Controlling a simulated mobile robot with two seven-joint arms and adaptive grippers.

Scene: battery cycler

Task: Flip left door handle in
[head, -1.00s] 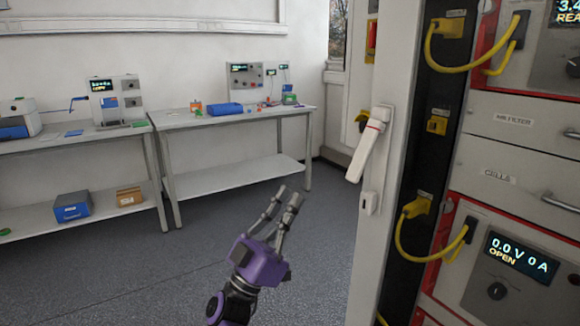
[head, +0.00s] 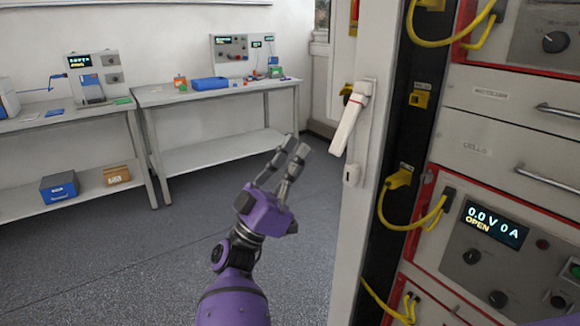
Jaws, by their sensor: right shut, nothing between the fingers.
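The white door handle (head: 348,122) is on the edge of the open cabinet door (head: 345,225). It is swung out, hanging from its upper mount and tilted down to the left, its free end away from the door.
The cabinet (head: 490,130) stands at right with drawers, yellow cables (head: 385,205) and a display (head: 495,224). Two workbenches (head: 215,95) with instruments stand along the back wall. The grey floor (head: 130,260) between is clear.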

